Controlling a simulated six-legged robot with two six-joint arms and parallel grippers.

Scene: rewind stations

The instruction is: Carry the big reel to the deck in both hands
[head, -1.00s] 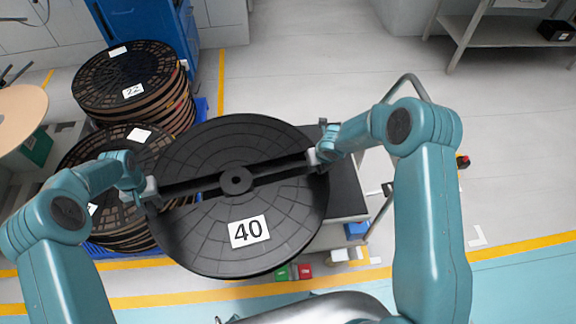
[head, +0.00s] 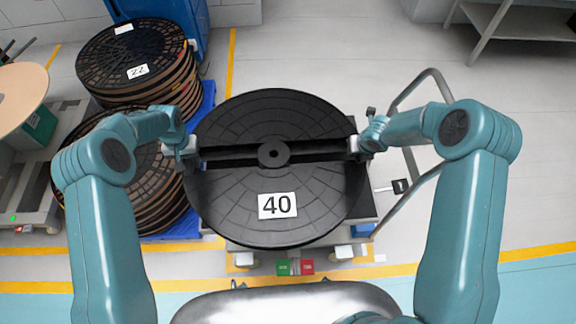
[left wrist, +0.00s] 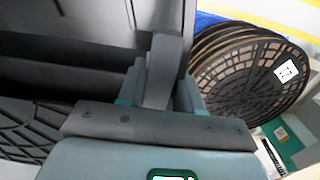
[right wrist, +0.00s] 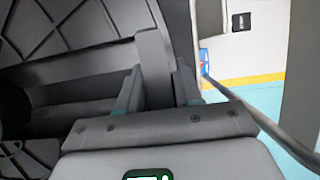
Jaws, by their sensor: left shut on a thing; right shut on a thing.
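The big reel (head: 280,225) is a black disc with a white label "40", a round hub and a slot across its middle. It is held in front of me, nearly level from side to side, above a cart. The cart's dark deck (head: 368,208) shows only at the reel's right edge; the reel hides the rest, and I cannot tell whether they touch. My left gripper (head: 191,149) is shut on the reel's left rim at the slot. My right gripper (head: 357,147) is shut on its right rim. Both wrist views show jaws on the rim (left wrist: 168,70) (right wrist: 154,70).
Two stacks of black-topped reels (head: 130,55) (head: 150,185) stand at left on a blue base. A grey handle rail (head: 425,80) rises right of the cart. Green and red blocks (head: 295,267) show at the cart's front. Grey floor is open at right, below a shelf table (head: 520,22).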

